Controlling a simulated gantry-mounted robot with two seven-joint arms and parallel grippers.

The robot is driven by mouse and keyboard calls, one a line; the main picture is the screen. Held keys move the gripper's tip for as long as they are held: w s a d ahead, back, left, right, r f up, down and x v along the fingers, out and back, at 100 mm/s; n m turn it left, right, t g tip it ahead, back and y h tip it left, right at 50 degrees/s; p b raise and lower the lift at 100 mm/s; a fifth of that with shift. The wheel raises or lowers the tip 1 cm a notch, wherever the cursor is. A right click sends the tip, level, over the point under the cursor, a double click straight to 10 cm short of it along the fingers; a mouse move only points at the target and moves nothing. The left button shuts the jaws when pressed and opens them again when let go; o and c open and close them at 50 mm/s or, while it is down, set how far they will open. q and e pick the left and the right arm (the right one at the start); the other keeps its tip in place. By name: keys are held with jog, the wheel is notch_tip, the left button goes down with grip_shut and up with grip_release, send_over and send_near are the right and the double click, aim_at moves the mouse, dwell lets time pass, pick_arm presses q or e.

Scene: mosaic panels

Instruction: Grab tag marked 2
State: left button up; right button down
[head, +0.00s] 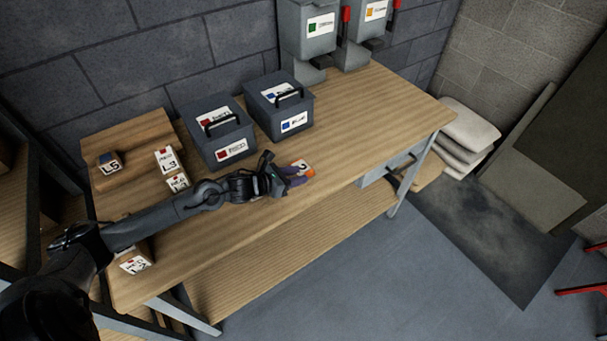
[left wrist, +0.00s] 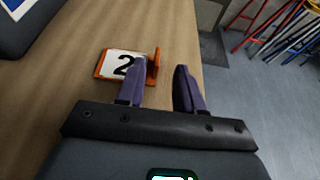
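The tag marked 2 (head: 303,166) lies on the wooden table near its front edge. In the left wrist view the tag (left wrist: 121,65) has a white face with a black 2, an orange border and a raised orange piece on its right side. My left gripper (head: 297,177) is low over the table at the tag. In the left wrist view my left gripper (left wrist: 163,72) is open. Its left finger overlaps the tag's right part, and the raised piece shows just right of that finger. The right finger is clear of it. Contact cannot be told. My right gripper is not in view.
Two grey boxes with black handles, one red-labelled (head: 216,134) and one blue-labelled (head: 280,106), stand behind my left arm. Blocks marked L5 (head: 109,163) and L3 (head: 167,159) sit at the left. The table (head: 375,115) is bare to the right of the tag.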

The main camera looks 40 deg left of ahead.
aim_at(308, 172)
pick_arm(q)
jog(key=shift+a+b+x, duration=0.2)
jog(key=shift+b+x, duration=1.1)
jog(key=shift+x, duration=1)
jog(key=shift+w+d+f, duration=0.1)
jog(key=shift+w+d, duration=0.05)
jog(key=shift+w, duration=0.35)
grip_shut()
